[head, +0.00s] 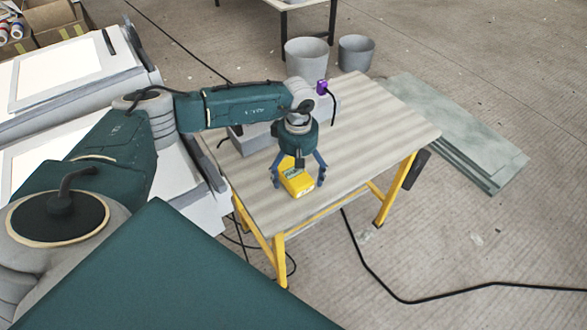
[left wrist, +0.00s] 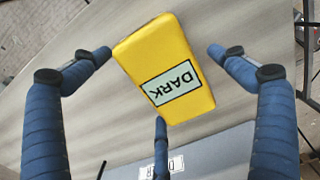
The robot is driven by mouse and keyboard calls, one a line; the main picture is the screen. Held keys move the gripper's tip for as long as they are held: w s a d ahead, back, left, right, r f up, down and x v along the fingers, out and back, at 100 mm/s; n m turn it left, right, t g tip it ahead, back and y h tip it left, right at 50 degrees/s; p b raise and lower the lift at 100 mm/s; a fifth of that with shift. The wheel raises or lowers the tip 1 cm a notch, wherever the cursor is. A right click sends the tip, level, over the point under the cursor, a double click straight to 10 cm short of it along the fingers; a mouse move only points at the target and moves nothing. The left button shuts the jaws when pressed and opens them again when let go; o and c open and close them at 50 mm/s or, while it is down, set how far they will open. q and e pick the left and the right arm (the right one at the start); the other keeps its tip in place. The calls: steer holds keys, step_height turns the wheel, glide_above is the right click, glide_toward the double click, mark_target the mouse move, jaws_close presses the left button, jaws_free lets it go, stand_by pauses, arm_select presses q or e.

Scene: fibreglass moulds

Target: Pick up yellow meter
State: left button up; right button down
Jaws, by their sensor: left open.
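The yellow meter (head: 297,183) lies on the wooden-topped table (head: 385,120), close to its front edge. In the left wrist view the meter (left wrist: 150,50) sits slightly tilted between the fingers, with a pale display reading "DARK" upside down. My left gripper (head: 298,180) points down over the meter with its blue fingers spread on either side. In the left wrist view the fingers of the left gripper (left wrist: 158,72) stand around the meter with visible gaps, and a third finger is below it. My right gripper is not in view.
A grey box (head: 250,138) and a purple item (head: 321,87) with a black cable are farther back on the table. Two grey buckets (head: 306,55) stand behind it. Grey-green sheets (head: 450,125) lie on the floor at right. A black cable (head: 410,300) crosses the floor. White mould panels (head: 75,75) are at left.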

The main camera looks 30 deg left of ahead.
arm_select(q)
steer(key=shift+r, duration=0.1)
steer(key=c, duration=1.4)
